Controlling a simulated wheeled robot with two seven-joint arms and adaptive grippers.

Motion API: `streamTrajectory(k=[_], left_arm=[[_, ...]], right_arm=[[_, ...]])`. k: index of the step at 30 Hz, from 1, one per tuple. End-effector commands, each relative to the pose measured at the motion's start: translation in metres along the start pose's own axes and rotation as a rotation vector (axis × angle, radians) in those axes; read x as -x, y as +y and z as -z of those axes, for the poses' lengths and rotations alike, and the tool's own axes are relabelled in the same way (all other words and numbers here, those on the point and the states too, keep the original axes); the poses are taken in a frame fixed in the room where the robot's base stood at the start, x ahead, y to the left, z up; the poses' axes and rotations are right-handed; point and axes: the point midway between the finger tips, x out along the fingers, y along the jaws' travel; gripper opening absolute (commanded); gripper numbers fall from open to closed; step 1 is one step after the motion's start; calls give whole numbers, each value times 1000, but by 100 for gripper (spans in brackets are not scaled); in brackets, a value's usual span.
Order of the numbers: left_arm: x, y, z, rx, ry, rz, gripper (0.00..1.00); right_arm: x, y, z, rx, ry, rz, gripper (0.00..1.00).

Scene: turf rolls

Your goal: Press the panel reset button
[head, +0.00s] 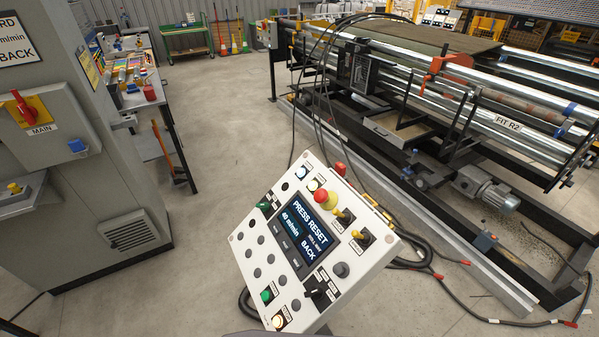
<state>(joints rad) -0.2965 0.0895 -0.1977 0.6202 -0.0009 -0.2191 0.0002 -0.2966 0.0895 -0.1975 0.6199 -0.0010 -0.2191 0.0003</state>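The control panel (262,262) is a tilted white box in the lower middle of the head view. Its screen (304,229) reads "PRESS RESET", "40 m/min" and "BACK". A red mushroom button (321,196) stands near the top edge. A green button (267,296) and a lit pale button (278,321) are near the bottom. A pale round button (313,185) is near the top corner. The small labels are too blurred to read, so I cannot tell which button is reset. Neither of my grippers is in view.
A roller machine (440,88) fills the right, with cables (455,298) on the floor beside it. A grey cabinet (95,190) with a red main switch (24,104) stands at left. A workbench (135,105) is behind it. Open floor (225,130) lies between.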

Motion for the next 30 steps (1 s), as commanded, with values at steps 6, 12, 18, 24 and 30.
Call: streamTrajectory(k=[6, 12, 18, 24, 30], left_arm=[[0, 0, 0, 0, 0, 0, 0], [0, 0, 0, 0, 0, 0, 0], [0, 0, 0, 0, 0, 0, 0], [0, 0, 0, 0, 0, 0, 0], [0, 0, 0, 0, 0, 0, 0]], right_arm=[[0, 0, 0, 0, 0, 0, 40], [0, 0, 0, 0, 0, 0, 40], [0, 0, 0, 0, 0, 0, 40], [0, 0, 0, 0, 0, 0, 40], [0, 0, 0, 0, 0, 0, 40]])
